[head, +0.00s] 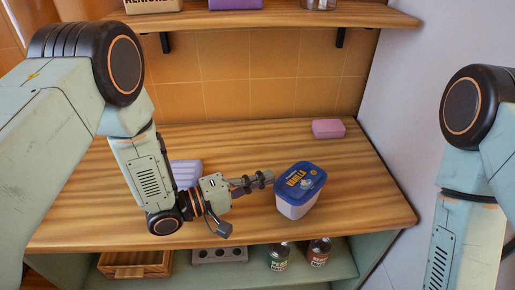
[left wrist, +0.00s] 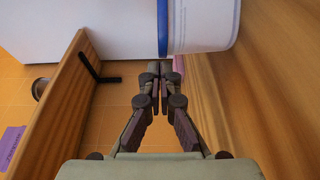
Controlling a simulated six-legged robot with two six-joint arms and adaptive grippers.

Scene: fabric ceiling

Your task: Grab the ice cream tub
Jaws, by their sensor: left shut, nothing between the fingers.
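The ice cream tub (head: 297,199) stands upright on the wooden counter, right of the middle. It is white with a blue lid marked vanilla. In the left wrist view its side and lid rim (left wrist: 200,22) fill the top, close beyond the fingertips. My left gripper (head: 268,177) points right, with its tips just left of the tub at about lid height. Its fingers (left wrist: 158,68) are shut together with nothing between them. Whether the tips touch the tub I cannot tell. My right gripper is out of view; only part of my right arm shows.
The wooden counter (head: 365,190) is clear right of the tub. A pink block (head: 328,128) lies at its back. A pale lilac object (head: 186,173) is partly behind my left arm. A shelf (head: 270,17) hangs above. Cans (head: 278,257) and a wooden crate (head: 136,264) sit below.

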